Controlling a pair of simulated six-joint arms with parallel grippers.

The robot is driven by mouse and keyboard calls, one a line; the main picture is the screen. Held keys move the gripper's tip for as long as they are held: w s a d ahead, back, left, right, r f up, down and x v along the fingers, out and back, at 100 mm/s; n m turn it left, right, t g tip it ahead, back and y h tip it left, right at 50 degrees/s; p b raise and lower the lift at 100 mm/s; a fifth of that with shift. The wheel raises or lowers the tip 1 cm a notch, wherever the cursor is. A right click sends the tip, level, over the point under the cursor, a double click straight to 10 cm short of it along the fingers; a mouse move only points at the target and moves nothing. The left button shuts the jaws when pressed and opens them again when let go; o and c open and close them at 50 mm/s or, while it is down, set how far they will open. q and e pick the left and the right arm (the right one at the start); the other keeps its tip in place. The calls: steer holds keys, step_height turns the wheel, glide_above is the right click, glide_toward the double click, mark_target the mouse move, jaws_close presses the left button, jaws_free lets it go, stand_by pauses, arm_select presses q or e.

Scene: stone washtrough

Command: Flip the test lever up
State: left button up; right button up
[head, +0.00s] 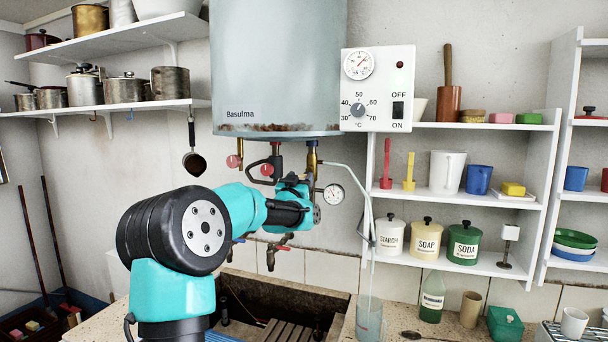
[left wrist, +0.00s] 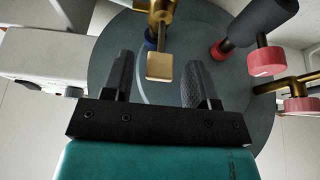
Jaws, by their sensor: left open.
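The test lever (left wrist: 160,66) is a brass piece with a flat square end, seen in the left wrist view between my two fingers. It hangs from a brass fitting under the boiler (head: 275,70). In the head view the brass fitting (head: 312,155) shows, but my gripper hides the lever. My left gripper (left wrist: 158,84) is open, with one dark finger on each side of the lever and a visible gap to each. In the head view my left gripper (head: 303,198) is just below the boiler's right side. My right gripper is in neither view.
Pipes with red knobs (head: 267,170) hang left of my gripper. A pressure gauge (head: 333,195) sits close on its right. A thin tube (head: 368,195) runs down to a glass (head: 369,320). A stone trough (head: 275,300) lies below. Shelves (head: 460,195) stand right.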

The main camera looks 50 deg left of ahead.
mark_target(305, 174)
arm_select(q)
steer(key=shift+x, duration=1.85)
jaws_close()
